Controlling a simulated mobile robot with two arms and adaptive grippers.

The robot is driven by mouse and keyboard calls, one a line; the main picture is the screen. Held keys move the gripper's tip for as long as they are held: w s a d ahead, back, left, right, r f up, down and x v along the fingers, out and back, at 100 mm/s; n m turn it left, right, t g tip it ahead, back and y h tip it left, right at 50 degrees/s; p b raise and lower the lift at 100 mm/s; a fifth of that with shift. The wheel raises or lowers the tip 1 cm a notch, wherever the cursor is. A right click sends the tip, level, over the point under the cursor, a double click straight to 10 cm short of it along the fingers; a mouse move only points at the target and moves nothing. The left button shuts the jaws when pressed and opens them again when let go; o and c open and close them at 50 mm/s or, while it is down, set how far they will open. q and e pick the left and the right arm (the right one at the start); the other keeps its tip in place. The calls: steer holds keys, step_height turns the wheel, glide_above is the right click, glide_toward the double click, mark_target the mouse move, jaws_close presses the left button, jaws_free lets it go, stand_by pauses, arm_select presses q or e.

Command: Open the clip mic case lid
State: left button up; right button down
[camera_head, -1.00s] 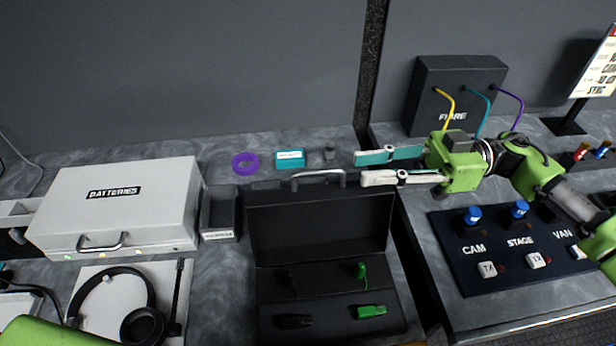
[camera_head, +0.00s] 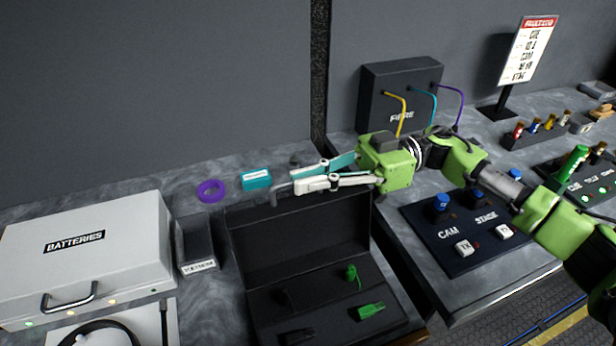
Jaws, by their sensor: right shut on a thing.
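The black clip mic case (camera_head: 262,292) stands on the counter at bottom centre. Its lid (camera_head: 290,240) is raised, standing nearly upright at the back. Inside, a green clip mic (camera_head: 371,311), a smaller green piece (camera_head: 352,272) and dark pieces show. The grey lid handle (camera_head: 279,198) is on the lid's top edge, partly hidden by my fingers. My right gripper (camera_head: 296,180) comes in from the right, its teal and white fingers shut on the handle. My left gripper is not in view.
A white batteries case (camera_head: 95,225) stands at left, with a small dark bin (camera_head: 196,240) beside it. Purple tape (camera_head: 210,190) and a teal box (camera_head: 257,179) lie behind. At right are a switch panel (camera_head: 480,262) and a black cabled box (camera_head: 385,115).

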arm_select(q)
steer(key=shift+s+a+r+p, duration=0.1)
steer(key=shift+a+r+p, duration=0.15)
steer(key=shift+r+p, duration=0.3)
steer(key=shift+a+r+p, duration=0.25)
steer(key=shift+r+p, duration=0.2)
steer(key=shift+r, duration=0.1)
arm_select(e)
steer(key=s+n, duration=0.1)
steer(key=s+d+r+n, duration=0.1)
steer(key=s, duration=0.1)
steer(key=s+n, duration=0.1)
steer(key=shift+s+d+r+n, duration=0.2)
steer(key=shift+s+r+n, duration=0.1)
steer(key=shift+s, duration=0.1)
steer(key=c, duration=2.2)
jaws_free()
steer(key=shift+a+f, duration=0.1)
steer(key=shift+w, duration=0.1)
steer(key=v, duration=1.2)
